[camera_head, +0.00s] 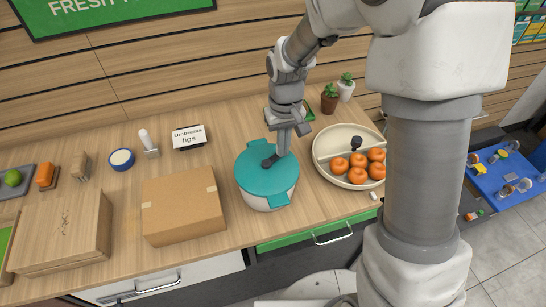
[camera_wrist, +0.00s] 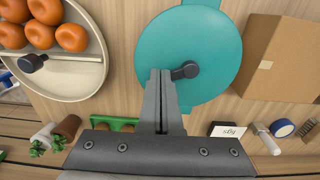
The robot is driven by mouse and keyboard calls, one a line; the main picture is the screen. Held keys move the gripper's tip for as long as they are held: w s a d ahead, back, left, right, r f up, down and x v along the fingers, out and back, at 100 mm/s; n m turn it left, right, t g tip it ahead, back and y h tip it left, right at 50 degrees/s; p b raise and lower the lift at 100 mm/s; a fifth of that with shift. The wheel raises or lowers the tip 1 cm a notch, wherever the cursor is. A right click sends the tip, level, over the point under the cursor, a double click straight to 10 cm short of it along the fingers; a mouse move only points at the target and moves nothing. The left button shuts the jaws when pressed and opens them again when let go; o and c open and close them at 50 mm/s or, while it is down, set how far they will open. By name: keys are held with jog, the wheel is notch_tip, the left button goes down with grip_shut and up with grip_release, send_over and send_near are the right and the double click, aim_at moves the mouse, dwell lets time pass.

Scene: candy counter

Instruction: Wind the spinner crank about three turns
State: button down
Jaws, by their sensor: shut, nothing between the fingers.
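The spinner (camera_head: 266,193) is a pale bowl with a teal lid (camera_wrist: 222,45), standing on the wooden counter. Its dark crank (camera_head: 269,163) sits on top of the lid; in the wrist view the crank knob (camera_wrist: 186,70) shows just right of my fingers. My gripper (camera_head: 283,153) points down over the lid with its fingers shut and nothing held between them. In the wrist view my gripper (camera_wrist: 160,72) has its fingertips beside the knob, very close or touching; I cannot tell which. Part of the crank is hidden behind the fingers.
A round cream tray (camera_head: 321,150) with several oranges (camera_head: 358,175) and a dark knob stands close right of the spinner. A cardboard box (camera_head: 182,207) stands close left. A sign (camera_head: 189,137) and potted plants (camera_head: 329,98) are behind. The counter's front edge is near the spinner.

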jog(key=shift+w, duration=0.25)
jog(key=shift+w+a, duration=0.4)
jog(key=shift+w, duration=0.2)
jog(key=shift+w+a, duration=0.1)
jog(key=shift+w+a, duration=0.4)
jog(key=shift+a, duration=0.15)
jog(key=shift+w+a, duration=0.25)
jog(key=shift+a, duration=0.5)
